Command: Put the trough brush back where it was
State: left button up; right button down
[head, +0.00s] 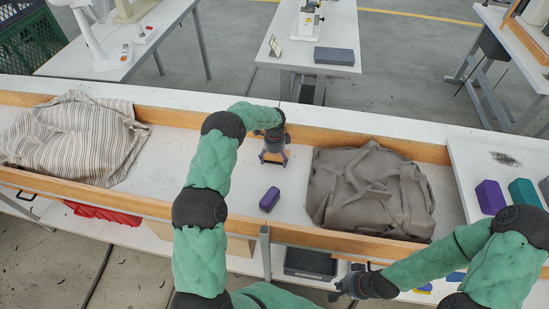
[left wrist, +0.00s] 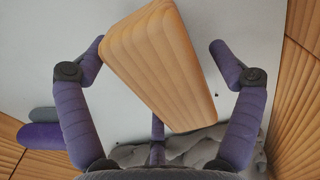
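A wooden block, which looks like the back of the trough brush (left wrist: 160,65), lies slanted between the fingers of my left gripper (left wrist: 155,50) in the left wrist view. One finger is close to its left edge; a gap shows beside the other, so the gripper looks open. In the head view my left gripper (head: 273,160) points down into the white trough (head: 225,180), with the brush's brown wood (head: 272,156) just visible at its fingertips. Bristles are hidden. My right gripper (head: 343,291) is at the lower middle, outside the trough; its fingers are too small to read.
A purple block (head: 270,199) lies in the trough near my left gripper. A striped cloth bundle (head: 75,138) fills the left end and a grey-brown bundle (head: 370,190) lies to the right. Wooden rails (head: 345,243) edge the trough. Purple (head: 490,197) and teal (head: 523,193) blocks stand far right.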

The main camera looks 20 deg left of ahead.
pick_arm(q)
jog(key=shift+r, duration=0.5)
notch_tip(320, 180, up, 11)
jog(key=p, duration=0.3)
jog(key=shift+r, duration=0.15)
